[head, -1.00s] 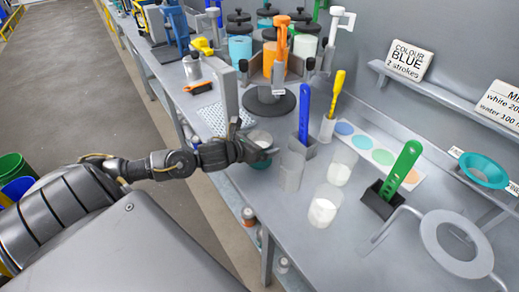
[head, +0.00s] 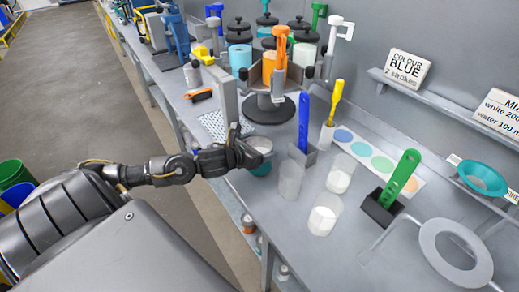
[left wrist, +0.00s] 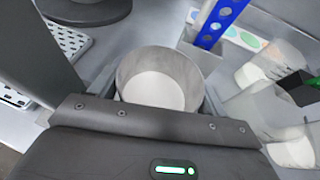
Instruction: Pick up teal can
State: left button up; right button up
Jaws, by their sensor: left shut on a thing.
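The teal can (head: 261,169) stands at the near-left edge of the grey bench in the head view, mostly hidden behind my gripper. In the left wrist view the can (left wrist: 158,72) shows from above as an open round vessel with a pale inside. My left gripper (head: 252,153) is shut on the can near its rim, one finger on each side. I cannot tell whether the can is touching the bench or raised. My right gripper is not in view.
Clear beakers (head: 290,181) and a black holder with a green handle (head: 403,175) stand to the right. A blue handle (head: 304,122) rises just behind the can. A round-based stand (head: 268,108) and paint drums (head: 240,52) are farther back.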

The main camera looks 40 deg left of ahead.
pick_arm(q)
jog(key=shift+r, duration=0.6)
jog(key=shift+r+p, duration=0.85)
jog(key=shift+p, duration=0.05)
jog(key=s+a+r+p, duration=0.7)
jog(key=s+r+p, duration=0.2)
jog(key=s+p, duration=0.2)
jog(key=shift+s+a+r+p, duration=0.2)
jog(key=shift+s+p, duration=0.2)
jog(key=shift+p, duration=0.2)
jog(key=shift+f, duration=0.1)
